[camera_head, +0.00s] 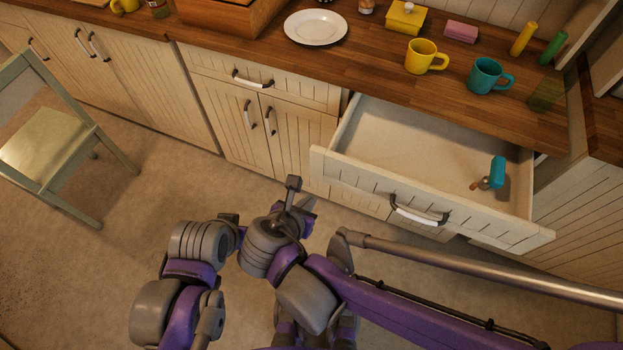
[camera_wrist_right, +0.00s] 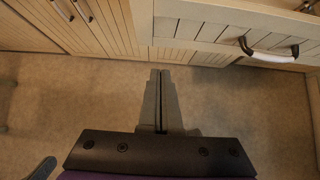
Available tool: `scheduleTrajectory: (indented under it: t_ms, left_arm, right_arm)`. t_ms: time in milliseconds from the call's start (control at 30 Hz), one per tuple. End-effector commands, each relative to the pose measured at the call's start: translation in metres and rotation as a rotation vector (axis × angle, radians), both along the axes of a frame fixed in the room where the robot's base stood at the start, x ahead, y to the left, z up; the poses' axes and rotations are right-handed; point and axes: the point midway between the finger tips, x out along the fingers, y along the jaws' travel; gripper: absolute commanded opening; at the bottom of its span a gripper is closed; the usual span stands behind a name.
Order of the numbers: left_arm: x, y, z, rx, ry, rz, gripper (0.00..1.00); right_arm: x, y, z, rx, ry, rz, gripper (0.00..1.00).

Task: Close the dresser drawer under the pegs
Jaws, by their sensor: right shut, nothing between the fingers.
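The drawer (camera_head: 360,190) stands pulled far out from under the wooden counter, right of centre in the head view. Its plank front has a curved pale handle (camera_head: 419,211), which also shows at upper right in the right wrist view (camera_wrist_right: 270,50). Inside lies a teal-handled item (camera_head: 497,173). Upright yellow (camera_head: 523,38) and green (camera_head: 553,49) pegs stand on the counter above. My right gripper (camera_head: 293,184) is shut and empty, in front of the cabinets and left of the drawer front, apart from the handle. Its shut fingers show in the wrist view (camera_wrist_right: 160,76). I cannot make out my left gripper.
The counter holds a white plate (camera_head: 315,27), a yellow mug (camera_head: 425,56), a teal mug (camera_head: 490,76) and a yellow box (camera_head: 406,17). A green chair (camera_head: 50,145) stands at left. The floor between chair and cabinets is clear.

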Motion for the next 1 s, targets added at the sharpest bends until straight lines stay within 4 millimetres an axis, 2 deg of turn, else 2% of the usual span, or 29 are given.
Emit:
scheduleTrajectory:
  t_ms: [167,567,800,1000]
  left_arm:
    - [0.0,0.0,-0.004,0.0,0.001,0.0,0.5]
    - [-0.002,0.0,-0.018,0.0,0.006,0.0,0.5]
    - [-0.002,0.0,-0.015,0.0,0.005,0.0,0.5]
    - [-0.002,0.0,-0.015,0.0,0.005,0.0,0.5]
  right_arm:
    - [0.012,-0.004,-0.013,-0.005,0.0,0.002,0.0]
    - [0.068,-0.023,-0.073,-0.004,-0.001,-0.001,0.0]
    - [0.098,-0.032,-0.07,-0.003,0.0,0.0,0.0]
    - [0.105,-0.034,-0.07,-0.003,-0.001,0.004,0.0]
